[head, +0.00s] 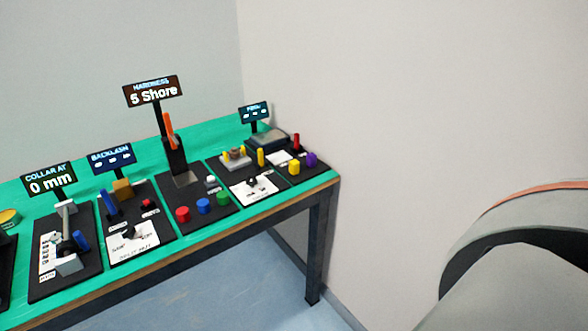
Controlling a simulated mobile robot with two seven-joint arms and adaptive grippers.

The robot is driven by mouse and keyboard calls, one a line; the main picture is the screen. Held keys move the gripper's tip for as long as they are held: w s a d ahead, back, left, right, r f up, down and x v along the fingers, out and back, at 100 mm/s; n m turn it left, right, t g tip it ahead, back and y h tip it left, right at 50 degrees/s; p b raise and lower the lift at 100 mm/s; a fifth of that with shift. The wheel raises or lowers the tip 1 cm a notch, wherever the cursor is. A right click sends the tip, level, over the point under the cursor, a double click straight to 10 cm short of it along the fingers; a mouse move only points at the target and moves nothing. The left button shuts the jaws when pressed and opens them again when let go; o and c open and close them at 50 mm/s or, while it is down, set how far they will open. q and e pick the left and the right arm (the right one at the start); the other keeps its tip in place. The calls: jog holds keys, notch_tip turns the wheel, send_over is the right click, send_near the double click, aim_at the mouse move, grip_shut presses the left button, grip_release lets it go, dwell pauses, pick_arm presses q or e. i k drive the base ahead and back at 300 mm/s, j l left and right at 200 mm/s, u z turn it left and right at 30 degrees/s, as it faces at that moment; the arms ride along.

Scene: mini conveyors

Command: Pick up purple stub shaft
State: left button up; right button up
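A small purple piece (311,158), which looks like the purple stub shaft, stands at the right end of the table on the rightmost black board. A yellow piece (294,167) stands just left of it, and a small red piece (296,141) stands behind. Neither of my grippers shows in the head view, so their state is hidden. Nothing is touching the purple piece.
The green-topped table (215,134) carries several black boards with coloured parts and signs. An upright tester with an orange lever (169,130) rises mid-table. A wall stands close beyond the right end. The blue floor (230,285) in front is clear.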

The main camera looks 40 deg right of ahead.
aim_at(311, 157)
jog(key=z, duration=1.25)
jog(key=i+j+z, duration=0.1)
jog(key=j, duration=0.5)
jog(key=i+j+z, duration=0.1)
jog(key=j, duration=0.5)
